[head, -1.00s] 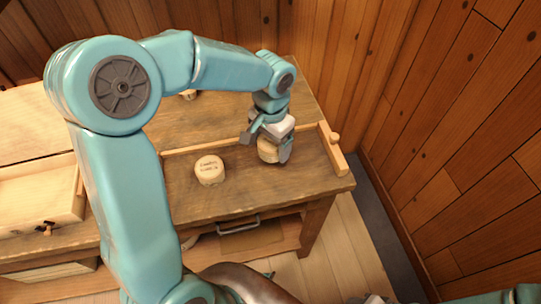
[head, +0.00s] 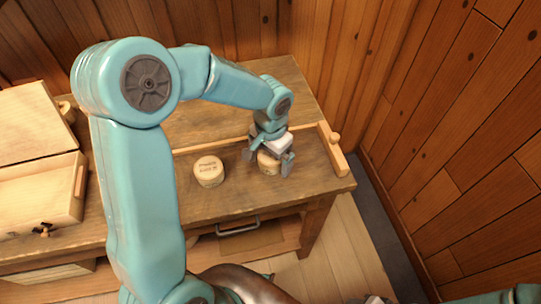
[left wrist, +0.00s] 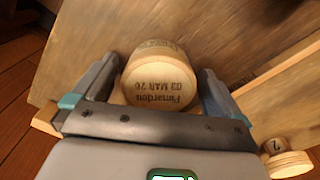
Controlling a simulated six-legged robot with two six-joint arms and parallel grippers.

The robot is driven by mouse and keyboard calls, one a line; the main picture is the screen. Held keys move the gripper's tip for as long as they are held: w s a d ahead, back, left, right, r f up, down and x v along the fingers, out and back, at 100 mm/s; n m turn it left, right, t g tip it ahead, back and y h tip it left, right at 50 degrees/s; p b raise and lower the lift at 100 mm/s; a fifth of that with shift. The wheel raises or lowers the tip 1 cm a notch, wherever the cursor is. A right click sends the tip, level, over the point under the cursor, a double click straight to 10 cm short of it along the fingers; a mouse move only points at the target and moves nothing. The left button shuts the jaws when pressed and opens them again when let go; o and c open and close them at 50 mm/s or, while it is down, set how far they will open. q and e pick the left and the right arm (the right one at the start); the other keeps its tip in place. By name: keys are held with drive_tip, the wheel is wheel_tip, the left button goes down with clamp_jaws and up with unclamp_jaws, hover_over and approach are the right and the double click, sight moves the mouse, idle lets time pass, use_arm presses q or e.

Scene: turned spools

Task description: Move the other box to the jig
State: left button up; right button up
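A round pale wooden box (head: 268,164) with dark lettering stands on the workbench (head: 235,203), in front of a low wooden strip (head: 216,144). My left gripper (head: 269,165) reaches down over it, one finger on each side. In the left wrist view the lettered box (left wrist: 160,80) lies between the spread fingers, with a narrow gap at the right finger. A second similar round box (head: 209,171) stands to the left, apart from the gripper. I cannot tell for sure which part is the jig; the strip meets an end bar (head: 333,155) at the right.
An open wooden chest (head: 40,200) is at the left, with a small round object (head: 66,110) behind it. The bench front has a drawer handle (head: 238,226). A plank wall (head: 470,130) closes the right side. Bench surface between the two boxes is clear.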

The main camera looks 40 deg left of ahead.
use_arm(q)
drive_tip(key=shift+s+r, duration=0.15)
drive_tip(key=shift+r, duration=0.15)
wheel_tip(320, 180, up, 12)
drive_tip(key=p, duration=0.1)
idle(0.3)
drive_tip(key=shift+d+f, duration=0.1)
